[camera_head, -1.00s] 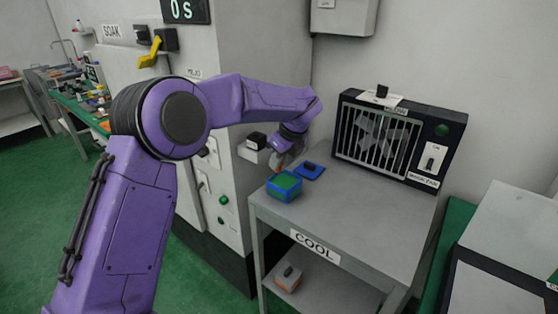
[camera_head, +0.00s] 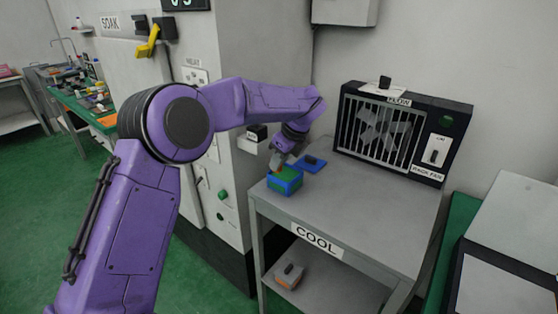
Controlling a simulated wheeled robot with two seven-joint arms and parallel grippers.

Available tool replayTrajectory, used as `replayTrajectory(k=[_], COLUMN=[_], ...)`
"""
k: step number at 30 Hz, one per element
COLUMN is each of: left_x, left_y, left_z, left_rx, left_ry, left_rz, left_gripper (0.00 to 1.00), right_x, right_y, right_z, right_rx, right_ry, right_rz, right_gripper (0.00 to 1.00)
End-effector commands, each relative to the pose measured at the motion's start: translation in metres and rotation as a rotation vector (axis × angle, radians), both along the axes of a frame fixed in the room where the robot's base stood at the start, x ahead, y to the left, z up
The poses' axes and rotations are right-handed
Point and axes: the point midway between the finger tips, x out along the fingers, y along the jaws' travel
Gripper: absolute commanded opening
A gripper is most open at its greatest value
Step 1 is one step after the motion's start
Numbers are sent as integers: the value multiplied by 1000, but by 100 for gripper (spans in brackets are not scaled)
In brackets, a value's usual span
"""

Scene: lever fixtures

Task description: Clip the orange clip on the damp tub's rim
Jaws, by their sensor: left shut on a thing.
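The tub (camera_head: 287,187) is a small blue box with green on its top and side, standing at the left back corner of the grey COOL table (camera_head: 350,222). My left gripper (camera_head: 278,163) points down at the tub's far left rim and is shut. A tiny bit of orange, the clip (camera_head: 276,171), shows at its fingertips, by the rim. The fingers hide most of the clip, and I cannot tell whether it sits around the rim or only touches it. My right gripper is out of view.
A blue lid (camera_head: 313,164) with a dark knob lies just behind the tub. A caged rack fan (camera_head: 384,133) stands at the table's back. An orange and white box (camera_head: 289,277) sits on the lower shelf. A grey cabinet (camera_head: 232,190) is close on the left. The table's middle is clear.

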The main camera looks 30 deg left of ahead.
Motion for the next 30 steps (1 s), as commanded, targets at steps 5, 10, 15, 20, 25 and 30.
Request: replayTrajectory(k=[5, 10, 15, 20, 25, 30], left_x=[0, 0, 0, 0, 0, 0], left_y=[0, 0, 0, 1, 0, 0], left_z=[1, 1, 0, 1, 1, -3], left_rx=[0, 0, -1, 0, 0, -1], left_ry=[-1, -1, -1, -1, -1, -1], left_rz=[0, 0, 0, 0, 0, 0], left_gripper=[0, 0, 0, 0, 0, 0], right_x=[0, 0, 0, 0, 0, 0], right_y=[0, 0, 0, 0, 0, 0], right_z=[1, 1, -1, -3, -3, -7], right_rx=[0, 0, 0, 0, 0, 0], right_ry=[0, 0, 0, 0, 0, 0], right_rz=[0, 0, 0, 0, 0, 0], right_gripper=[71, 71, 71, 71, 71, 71])
